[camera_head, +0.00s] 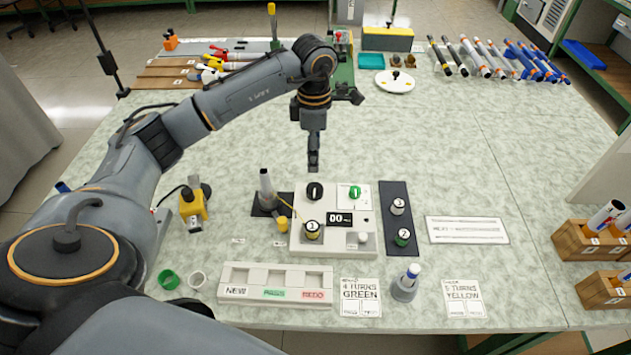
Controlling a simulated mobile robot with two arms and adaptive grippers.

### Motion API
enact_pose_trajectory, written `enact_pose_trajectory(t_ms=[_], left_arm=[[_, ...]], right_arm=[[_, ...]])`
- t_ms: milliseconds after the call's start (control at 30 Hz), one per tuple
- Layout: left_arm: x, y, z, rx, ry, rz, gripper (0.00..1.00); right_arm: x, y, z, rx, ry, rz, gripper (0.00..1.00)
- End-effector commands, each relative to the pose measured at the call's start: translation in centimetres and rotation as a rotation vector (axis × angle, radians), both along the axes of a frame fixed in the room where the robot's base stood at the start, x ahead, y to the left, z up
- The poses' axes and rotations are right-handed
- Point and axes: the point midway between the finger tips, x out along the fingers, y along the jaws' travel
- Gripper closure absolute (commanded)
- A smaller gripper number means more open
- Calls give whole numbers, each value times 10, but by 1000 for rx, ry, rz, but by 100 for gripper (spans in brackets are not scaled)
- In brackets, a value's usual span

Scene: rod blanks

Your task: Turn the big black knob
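The big black knob (315,191) sits at the upper left of a white control panel (297,243) in the middle front of the table. My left gripper (313,165) points down from the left arm, just behind and above the black knob in the picture. A gap shows between its tips and the knob. The fingers appear as one narrow dark shape, so I cannot tell if they are open or shut. The smaller green knob (355,192) is to the right of the black one. My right gripper is not in view.
The panel also has a display (339,219) and a numbered knob (312,230). A grey upright holder (266,190) stands close on its left. A dark strip (397,220) with numbered knobs lies on its right. A sectioned tray (275,275) lies in front.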

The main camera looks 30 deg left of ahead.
Motion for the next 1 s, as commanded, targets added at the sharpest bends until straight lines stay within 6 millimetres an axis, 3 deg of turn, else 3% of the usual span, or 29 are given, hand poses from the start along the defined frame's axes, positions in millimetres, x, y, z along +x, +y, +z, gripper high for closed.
enact_pose_trajectory(t_ms=[300, 500, 700, 967, 1000], left_arm=[[-1, -1, -68, -4, 5, -1, 38], [0, -1, -98, -5, 2, 0, 38], [0, -1, -110, -4, -1, -2, 38], [0, -1, -111, -3, -1, -2, 38], [0, -1, -111, -4, -1, -2, 46]], right_arm=[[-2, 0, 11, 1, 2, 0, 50], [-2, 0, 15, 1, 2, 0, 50], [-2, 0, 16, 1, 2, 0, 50], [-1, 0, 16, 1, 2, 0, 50], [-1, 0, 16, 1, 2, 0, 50]])
